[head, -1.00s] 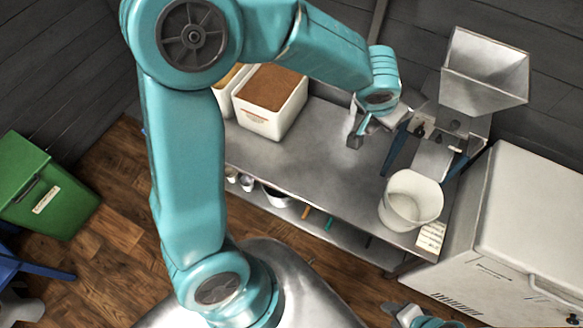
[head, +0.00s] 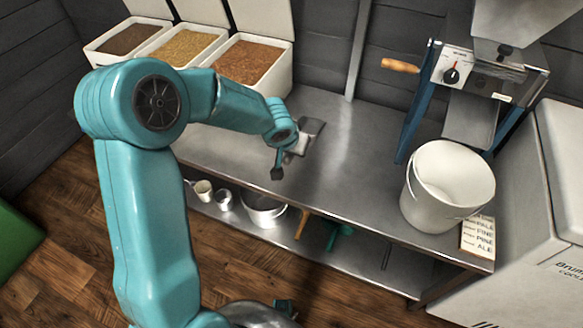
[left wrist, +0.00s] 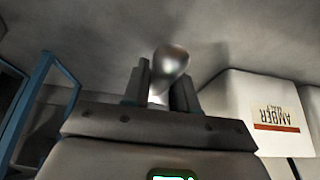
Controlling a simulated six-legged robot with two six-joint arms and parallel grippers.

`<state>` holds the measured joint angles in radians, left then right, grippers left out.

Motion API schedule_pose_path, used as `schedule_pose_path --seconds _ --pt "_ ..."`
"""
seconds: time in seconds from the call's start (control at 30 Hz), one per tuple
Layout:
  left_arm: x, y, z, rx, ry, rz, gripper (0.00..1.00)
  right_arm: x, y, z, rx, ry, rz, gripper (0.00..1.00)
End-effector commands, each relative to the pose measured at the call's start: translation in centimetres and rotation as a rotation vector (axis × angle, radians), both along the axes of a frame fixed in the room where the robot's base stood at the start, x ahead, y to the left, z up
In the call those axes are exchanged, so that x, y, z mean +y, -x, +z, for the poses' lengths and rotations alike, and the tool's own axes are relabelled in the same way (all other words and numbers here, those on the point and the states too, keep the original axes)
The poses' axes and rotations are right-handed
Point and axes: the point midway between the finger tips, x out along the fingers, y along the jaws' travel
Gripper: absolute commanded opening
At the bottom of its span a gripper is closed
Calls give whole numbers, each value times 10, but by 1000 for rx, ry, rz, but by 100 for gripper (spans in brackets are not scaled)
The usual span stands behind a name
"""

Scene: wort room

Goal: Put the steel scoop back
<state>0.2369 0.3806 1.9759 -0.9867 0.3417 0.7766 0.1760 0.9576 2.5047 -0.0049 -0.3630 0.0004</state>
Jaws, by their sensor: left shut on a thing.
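In the head view my left gripper (head: 287,158) hangs over the left part of the steel bench, in front of the malt bins. It is shut on the steel scoop (head: 314,128), whose grey metal shows just beyond the fingers. In the left wrist view a rounded, shiny end of the steel scoop (left wrist: 171,62) stands between the two dark fingers of my left gripper (left wrist: 159,92). The arm hides part of the scoop in the head view. I cannot tell whether the scoop touches the bench. My right gripper cannot be made out.
Open white bins of grain (head: 250,62) line the wall; the wrist view shows one labelled AMBER (left wrist: 240,110). A mill (head: 470,75) and a white bucket (head: 420,205) stand at the right. A lower shelf holds pots (head: 265,212). The bench middle (head: 345,165) is clear.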

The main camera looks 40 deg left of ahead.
Motion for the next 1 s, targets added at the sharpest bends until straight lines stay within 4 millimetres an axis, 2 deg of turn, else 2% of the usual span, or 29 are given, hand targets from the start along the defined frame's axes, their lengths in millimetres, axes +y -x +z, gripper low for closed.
schedule_pose_path --seconds 0.03,0.27,0.63,1.0 --pt "3 0 -8 -2 0 4 0 0 0 -8 0 0 0 43" --pt "5 2 -22 -1 0 10 0 0 0 -18 0 0 0 43" --pt "6 2 -61 -1 0 10 0 0 0 -47 0 0 0 43" --pt "6 2 -74 -2 -1 10 0 0 0 -56 0 0 0 43"
